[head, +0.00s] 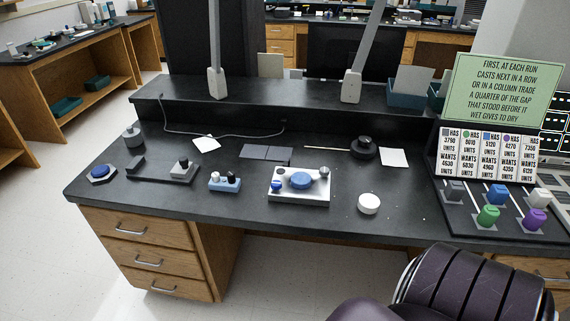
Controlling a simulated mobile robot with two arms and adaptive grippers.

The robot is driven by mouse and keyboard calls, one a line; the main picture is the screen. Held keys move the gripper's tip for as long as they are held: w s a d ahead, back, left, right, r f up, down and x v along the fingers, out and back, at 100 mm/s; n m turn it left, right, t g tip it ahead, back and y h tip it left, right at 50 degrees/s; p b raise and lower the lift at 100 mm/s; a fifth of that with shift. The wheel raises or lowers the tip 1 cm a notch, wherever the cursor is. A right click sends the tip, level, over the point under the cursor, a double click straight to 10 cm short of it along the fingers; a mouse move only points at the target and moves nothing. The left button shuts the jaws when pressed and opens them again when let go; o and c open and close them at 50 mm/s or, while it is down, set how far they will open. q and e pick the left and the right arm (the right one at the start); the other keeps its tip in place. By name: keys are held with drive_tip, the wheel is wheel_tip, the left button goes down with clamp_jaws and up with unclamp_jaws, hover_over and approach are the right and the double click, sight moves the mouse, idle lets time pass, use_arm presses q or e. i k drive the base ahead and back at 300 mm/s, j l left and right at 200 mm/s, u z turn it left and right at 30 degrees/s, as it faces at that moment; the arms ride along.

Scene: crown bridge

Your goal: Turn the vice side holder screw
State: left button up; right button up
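No gripper of mine shows in the head view. A low dark grey fixture (150,174) with a raised block (182,167) at its right end lies on the left part of the black bench. A white base (300,198) with a blue disc (301,180) stands at the bench's middle. It has a blue knob (276,186) at its left and a grey knob (324,172) at its right. A small blue block (224,184) with dark and white tops sits to its left. I cannot tell which of these is the vice or which part is its side holder screw.
The black bench (240,218) also holds a white round jar (369,203), a dark round object (363,148) and a blue-topped piece (101,174). A panel with coloured sliders (488,217) is at the right. A dark padded seat-like shape (455,290) fills the lower right.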

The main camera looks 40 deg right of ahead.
sight(276, 184)
drive_tip(key=k+l+u, duration=0.1)
drive_tip(key=l, duration=0.25)
drive_tip(key=k+l+u, duration=0.15)
drive_tip(key=l, duration=0.2)
drive_tip(key=k+l+u, duration=0.1)
drive_tip(key=l, duration=0.2)
drive_tip(key=k+l+u, duration=0.15)
drive_tip(key=l, duration=0.2)
